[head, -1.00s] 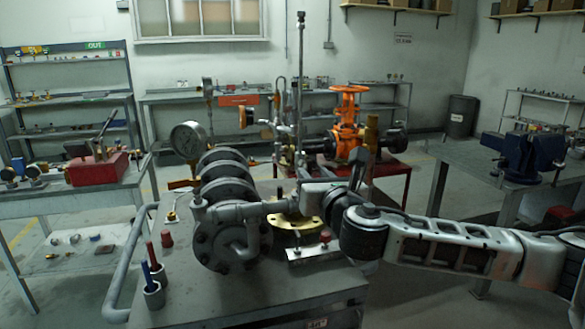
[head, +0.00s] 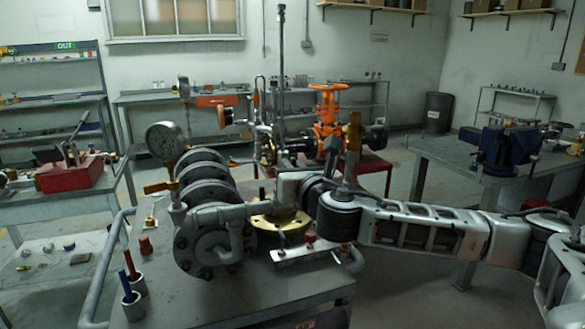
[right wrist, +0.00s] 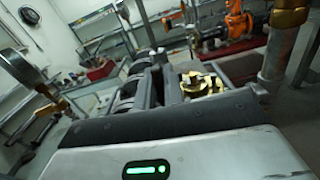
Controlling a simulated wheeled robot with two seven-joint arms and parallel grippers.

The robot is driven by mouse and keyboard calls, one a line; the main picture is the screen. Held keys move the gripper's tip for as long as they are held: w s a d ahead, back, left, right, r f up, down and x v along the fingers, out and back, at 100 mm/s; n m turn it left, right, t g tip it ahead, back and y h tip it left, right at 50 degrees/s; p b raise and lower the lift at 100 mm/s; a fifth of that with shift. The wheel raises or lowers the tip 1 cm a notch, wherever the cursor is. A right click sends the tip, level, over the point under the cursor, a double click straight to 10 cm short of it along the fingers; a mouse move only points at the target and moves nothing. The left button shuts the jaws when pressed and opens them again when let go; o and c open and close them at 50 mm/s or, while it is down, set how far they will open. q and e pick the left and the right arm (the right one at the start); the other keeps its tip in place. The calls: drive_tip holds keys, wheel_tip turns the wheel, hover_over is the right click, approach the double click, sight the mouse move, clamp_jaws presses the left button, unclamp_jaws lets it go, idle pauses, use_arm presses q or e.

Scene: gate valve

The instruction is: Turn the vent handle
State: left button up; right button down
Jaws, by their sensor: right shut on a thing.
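The valve assembly stands on the grey bench (head: 255,285), with flanged discs (head: 205,195), a pressure gauge (head: 165,142) and a grey side pipe (head: 232,215). My right gripper (head: 287,182) comes in from the right above a yellow-brass flange (head: 280,221). It is shut on what seems to be the vent handle, which the jaws and wrist mostly hide. In the right wrist view the jaws (right wrist: 158,78) point toward the pipework, left of the brass flange (right wrist: 200,86). My left gripper is not in view.
A brass-topped post (head: 354,132) rises close behind my right wrist. A bracket with a red knob (head: 310,237) lies below the arm. Cups with red and blue markers (head: 131,290) stand at the bench's left front. An orange handwheel valve (head: 328,120) is farther back.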

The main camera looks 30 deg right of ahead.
drive_tip(key=m, duration=0.4)
drive_tip(key=shift+d+f+m+b, duration=0.1)
drive_tip(key=shift+d+m+b, duration=0.05)
drive_tip(key=shift+m+b, duration=0.2)
drive_tip(key=m, duration=0.4)
drive_tip(key=shift+m+b, duration=0.25)
drive_tip(key=shift+b, duration=0.1)
drive_tip(key=m, duration=0.4)
drive_tip(key=shift+d+f, duration=0.1)
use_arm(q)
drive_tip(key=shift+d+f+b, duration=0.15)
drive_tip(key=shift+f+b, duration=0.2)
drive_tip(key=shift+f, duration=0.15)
use_arm(e)
drive_tip(key=shift+m, duration=1.8)
drive_tip(key=c, duration=1.6)
unclamp_jaws()
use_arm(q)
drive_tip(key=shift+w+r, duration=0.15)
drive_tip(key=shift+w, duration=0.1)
use_arm(e)
drive_tip(key=shift+o, duration=0.5)
